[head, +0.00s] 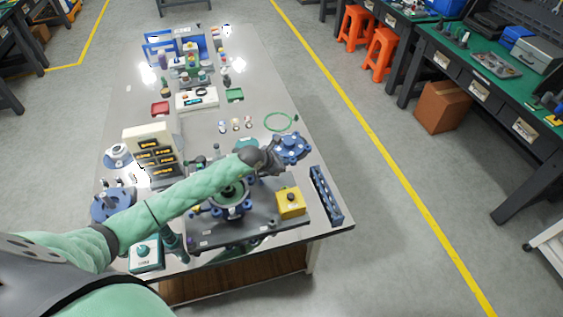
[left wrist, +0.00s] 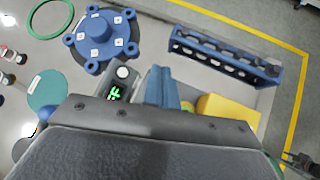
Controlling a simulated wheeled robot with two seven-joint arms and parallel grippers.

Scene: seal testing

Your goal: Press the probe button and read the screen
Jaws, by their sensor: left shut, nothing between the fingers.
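A small dark probe (left wrist: 118,84) lies in the left wrist view, partly hidden by my wrist housing. It has a round white button (left wrist: 122,72) and a lit screen (left wrist: 113,92) with green characters, turned sideways and too small to read surely. The fingers of my left gripper (left wrist: 163,72) are shut and empty, just right of the probe and apart from the button in the picture. In the head view my left gripper (head: 274,165) is beside the blue flanged part (head: 291,148), which also shows in the left wrist view (left wrist: 97,34). My right gripper is out of view.
A yellow box (head: 290,205) with a dark button stands on a dark plate in front of the gripper. A blue slotted rack (head: 326,195) is at the table's right edge. A green ring (head: 280,122) lies behind the flanged part. Bare tabletop (head: 268,90) lies farther back.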

